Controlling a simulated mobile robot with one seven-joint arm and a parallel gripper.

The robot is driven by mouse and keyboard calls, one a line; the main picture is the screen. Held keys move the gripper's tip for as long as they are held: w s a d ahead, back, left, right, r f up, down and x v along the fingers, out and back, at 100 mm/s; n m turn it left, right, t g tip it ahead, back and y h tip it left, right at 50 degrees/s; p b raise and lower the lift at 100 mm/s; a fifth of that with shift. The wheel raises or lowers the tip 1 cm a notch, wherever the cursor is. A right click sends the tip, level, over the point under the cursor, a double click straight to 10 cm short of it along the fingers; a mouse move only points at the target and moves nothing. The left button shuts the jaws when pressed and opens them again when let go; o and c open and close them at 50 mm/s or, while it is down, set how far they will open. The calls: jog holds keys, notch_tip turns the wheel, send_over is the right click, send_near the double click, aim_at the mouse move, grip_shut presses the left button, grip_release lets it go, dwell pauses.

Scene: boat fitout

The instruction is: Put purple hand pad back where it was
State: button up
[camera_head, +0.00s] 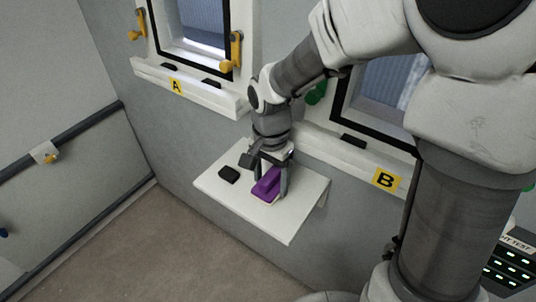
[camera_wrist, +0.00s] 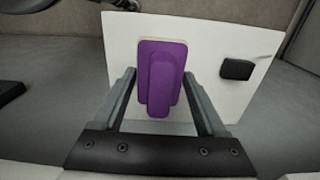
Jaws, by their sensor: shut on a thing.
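The purple hand pad (camera_head: 267,186) is at the white wall shelf (camera_head: 224,192), between my gripper's fingers. It has a raised purple grip on a flat base with a pale edge. It also shows in the wrist view (camera_wrist: 161,75), over the shelf (camera_wrist: 213,45). My gripper (camera_head: 270,181) points down and is shut on the pad; its fingers in the wrist view (camera_wrist: 158,76) stand on either side of the pad. I cannot tell whether the pad rests on the shelf or is slightly above it.
A small black block (camera_head: 229,174) lies on the shelf left of the pad, also in the wrist view (camera_wrist: 237,69). Window ledges marked A (camera_head: 176,86) and B (camera_head: 385,180) stick out above the shelf. The shelf's front part is clear.

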aim_at(271, 192)
notch_tip(271, 192, down, 5)
jog(key=shift+r+b, duration=0.15)
jog(key=shift+b, duration=0.4)
jog(key=shift+w+d+f, duration=0.1)
jog(key=shift+w+f, duration=0.1)
jog(key=shift+f, duration=0.1)
jog(key=shift+f, duration=0.15)
jog(key=o, duration=1.1)
jog(key=shift+r, duration=0.2)
